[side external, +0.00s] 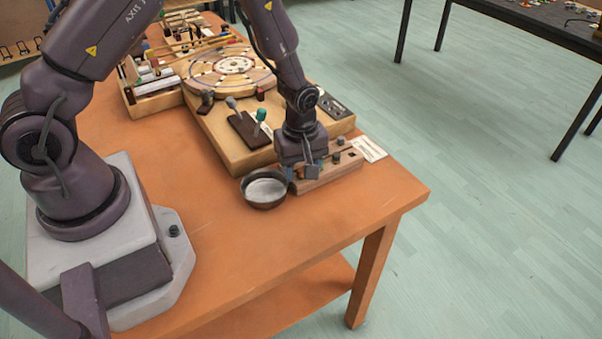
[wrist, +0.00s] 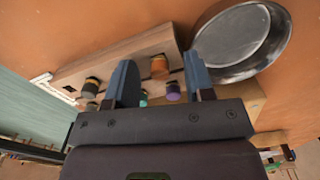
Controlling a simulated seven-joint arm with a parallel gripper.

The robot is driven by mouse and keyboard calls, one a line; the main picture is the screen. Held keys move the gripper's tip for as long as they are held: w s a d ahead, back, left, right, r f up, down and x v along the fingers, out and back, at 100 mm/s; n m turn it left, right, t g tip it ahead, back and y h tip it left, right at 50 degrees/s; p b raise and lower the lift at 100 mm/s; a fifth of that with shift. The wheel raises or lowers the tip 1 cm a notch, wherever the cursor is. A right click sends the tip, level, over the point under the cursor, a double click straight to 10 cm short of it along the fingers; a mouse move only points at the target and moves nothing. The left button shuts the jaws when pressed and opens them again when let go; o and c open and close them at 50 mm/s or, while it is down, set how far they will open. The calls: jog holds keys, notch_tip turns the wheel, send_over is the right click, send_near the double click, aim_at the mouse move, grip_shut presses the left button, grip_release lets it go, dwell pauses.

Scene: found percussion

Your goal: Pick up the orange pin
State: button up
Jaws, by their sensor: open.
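The orange pin (wrist: 159,66) stands in a wooden pin block (wrist: 120,55). In the wrist view it shows between the two blue fingers of my gripper (wrist: 160,74), with space on both sides. My gripper is open and holds nothing.
A round metal pan (side external: 264,190) sits close beside the block, and it also shows in the wrist view (wrist: 282,45). A wooden board with levers (side external: 222,135) and a round disc (side external: 232,68) lie behind. The orange tabletop (side external: 230,250) in front is clear.

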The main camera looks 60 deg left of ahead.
grip_shut()
jog(key=shift+r, duration=0.15)
